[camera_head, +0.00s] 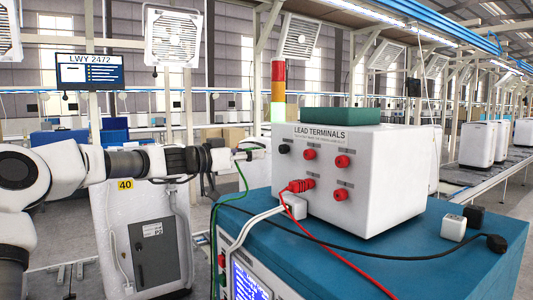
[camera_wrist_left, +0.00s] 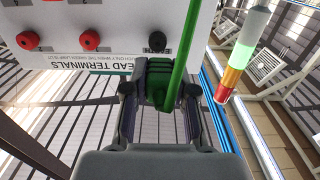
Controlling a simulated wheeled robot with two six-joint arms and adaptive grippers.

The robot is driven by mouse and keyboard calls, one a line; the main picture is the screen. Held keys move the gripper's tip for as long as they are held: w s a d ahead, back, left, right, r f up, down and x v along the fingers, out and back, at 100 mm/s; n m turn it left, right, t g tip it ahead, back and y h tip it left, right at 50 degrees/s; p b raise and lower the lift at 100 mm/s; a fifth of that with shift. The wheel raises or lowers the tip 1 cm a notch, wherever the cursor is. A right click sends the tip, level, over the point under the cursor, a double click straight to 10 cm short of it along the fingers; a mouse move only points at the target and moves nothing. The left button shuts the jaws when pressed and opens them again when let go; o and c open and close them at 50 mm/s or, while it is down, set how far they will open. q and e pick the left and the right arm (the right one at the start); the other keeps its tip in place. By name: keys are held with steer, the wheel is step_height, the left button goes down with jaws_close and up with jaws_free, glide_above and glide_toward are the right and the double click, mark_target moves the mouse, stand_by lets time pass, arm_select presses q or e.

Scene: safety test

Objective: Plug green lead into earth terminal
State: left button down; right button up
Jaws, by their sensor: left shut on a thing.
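The white lead terminals box (camera_head: 385,185) stands on a blue-topped cabinet. My left gripper (camera_head: 256,153) is just left of the box, shut on the green lead's plug (camera_wrist_left: 160,82). The green lead (camera_head: 243,180) hangs down from it. In the left wrist view the black terminal (camera_wrist_left: 157,41) is just beyond the plug, which appears apart from it. A red lead (camera_head: 330,246) has its plug in a lower red terminal. My right gripper is not in view.
A white adapter (camera_head: 292,200) and cable lie by the box's front. Black and white blocks (camera_head: 453,227) and a black cable end (camera_head: 496,243) lie on the blue top (camera_head: 430,265) at right. A signal tower (camera_head: 278,90) stands behind the box.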

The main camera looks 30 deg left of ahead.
arm_select(q)
steer(key=shift+p+x, duration=0.45)
steer(key=shift+x, duration=0.4)
steer(key=shift+w+d+r+p, duration=0.3)
steer(key=shift+p, duration=0.1)
steer(key=p+x, duration=0.1)
steer(key=x, duration=0.1)
steer(key=shift+w+f, duration=0.2)
steer(key=shift+w, duration=0.1)
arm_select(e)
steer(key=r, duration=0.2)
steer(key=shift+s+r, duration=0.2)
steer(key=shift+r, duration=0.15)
arm_select(q)
steer(key=shift+s, duration=0.15)
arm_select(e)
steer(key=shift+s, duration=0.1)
arm_select(q)
steer(key=shift+d, duration=0.1)
